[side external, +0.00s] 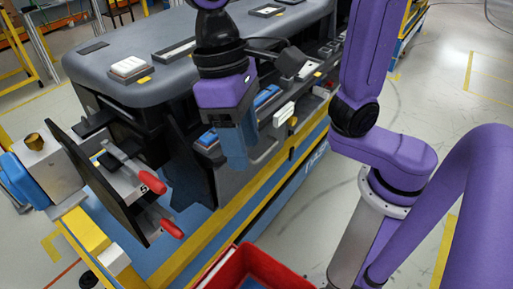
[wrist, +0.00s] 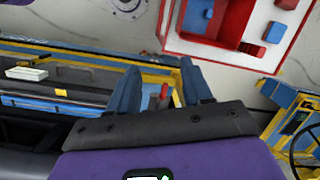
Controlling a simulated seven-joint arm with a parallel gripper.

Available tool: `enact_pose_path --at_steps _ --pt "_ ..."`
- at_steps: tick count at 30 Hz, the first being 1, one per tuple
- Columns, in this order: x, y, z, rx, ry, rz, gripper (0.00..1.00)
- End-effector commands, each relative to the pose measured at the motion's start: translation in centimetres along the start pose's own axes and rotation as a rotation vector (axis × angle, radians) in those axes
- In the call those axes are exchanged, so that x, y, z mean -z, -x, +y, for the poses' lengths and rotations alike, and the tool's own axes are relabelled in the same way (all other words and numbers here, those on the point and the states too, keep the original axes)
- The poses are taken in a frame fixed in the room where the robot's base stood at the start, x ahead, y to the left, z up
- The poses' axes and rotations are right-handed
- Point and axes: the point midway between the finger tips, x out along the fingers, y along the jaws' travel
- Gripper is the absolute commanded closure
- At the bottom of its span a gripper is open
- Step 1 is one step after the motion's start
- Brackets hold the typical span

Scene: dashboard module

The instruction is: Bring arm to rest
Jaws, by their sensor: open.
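My gripper (side external: 236,160) has a purple body and blue fingers. In the side external view it points downward in front of the dashboard module (side external: 190,45), which has a grey top and dark sides. In the wrist view my gripper (wrist: 162,82) shows two blue fingers spread apart, with nothing held between them. The fingers overlap the module's front in the side external view; I cannot tell the exact gap. The module's front carries blue and white parts, partly hidden behind my gripper.
A red bin (side external: 213,273) stands at the bottom; in the wrist view the red bin (wrist: 173,47) holds blue and red pieces. A fixture plate (side external: 118,203) with red-handled clamps is at left. A yellow and blue frame (side external: 187,262) runs below the module.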

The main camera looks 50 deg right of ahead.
Motion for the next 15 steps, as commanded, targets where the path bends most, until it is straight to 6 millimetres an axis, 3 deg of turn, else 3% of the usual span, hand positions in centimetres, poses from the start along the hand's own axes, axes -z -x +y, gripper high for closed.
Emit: enact_pose_path --at_steps 3,15 --pt "-1.0 -1.6 3.4 -0.017 0.096 0.034 0.51" --pt "-6.2 -7.3 13.2 -0.096 0.465 0.139 0.51"
